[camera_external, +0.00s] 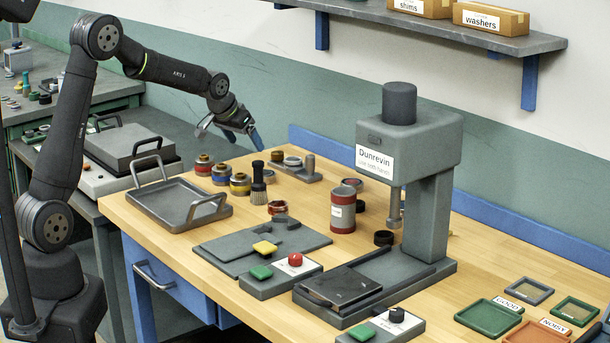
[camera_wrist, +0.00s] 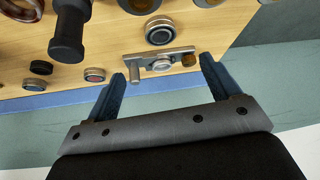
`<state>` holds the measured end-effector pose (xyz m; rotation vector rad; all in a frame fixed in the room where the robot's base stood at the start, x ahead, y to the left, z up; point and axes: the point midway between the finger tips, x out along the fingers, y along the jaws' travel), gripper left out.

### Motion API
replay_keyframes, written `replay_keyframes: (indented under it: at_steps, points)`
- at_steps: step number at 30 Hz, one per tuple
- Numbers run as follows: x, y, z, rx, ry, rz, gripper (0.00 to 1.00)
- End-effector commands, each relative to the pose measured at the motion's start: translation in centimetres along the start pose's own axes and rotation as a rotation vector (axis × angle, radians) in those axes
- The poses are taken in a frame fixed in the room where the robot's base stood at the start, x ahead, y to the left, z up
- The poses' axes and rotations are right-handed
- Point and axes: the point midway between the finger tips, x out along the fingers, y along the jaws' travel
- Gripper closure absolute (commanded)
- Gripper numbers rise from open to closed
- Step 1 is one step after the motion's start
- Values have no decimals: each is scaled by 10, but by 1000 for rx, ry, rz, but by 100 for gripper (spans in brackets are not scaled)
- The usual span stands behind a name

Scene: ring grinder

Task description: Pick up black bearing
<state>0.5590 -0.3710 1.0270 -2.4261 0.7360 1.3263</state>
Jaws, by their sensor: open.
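A black ring, which looks like a bearing, (camera_external: 384,238) lies on the wooden bench beside the press column in the external view. A dark ring (camera_wrist: 41,67) lies at the left in the wrist view; I cannot tell whether it is the same one. My gripper (camera_external: 232,135) is open and empty above the back left of the bench. Its blue fingers (camera_wrist: 163,68) stand wide apart in the wrist view, short of the rings.
A grey fixture with a post (camera_wrist: 135,70) lies between the finger lines. A brush (camera_external: 258,178), a red canister (camera_external: 343,213) and several stacked coloured rings (camera_external: 221,175) stand nearby. The grey press (camera_external: 435,210) rises at the right. A metal tray (camera_external: 160,200) lies at the left.

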Motion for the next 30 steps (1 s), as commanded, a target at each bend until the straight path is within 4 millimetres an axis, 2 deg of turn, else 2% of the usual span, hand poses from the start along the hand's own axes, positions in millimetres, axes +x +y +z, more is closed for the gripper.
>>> replay_keyframes:
  at_steps: [6,12,20,30]
  points:
    - [42,0,0,0,-2,0,18]
    - [72,0,0,-1,-1,0,18]
    - [87,0,-1,-1,0,0,18]
    - [129,-1,-2,-1,0,1,18]
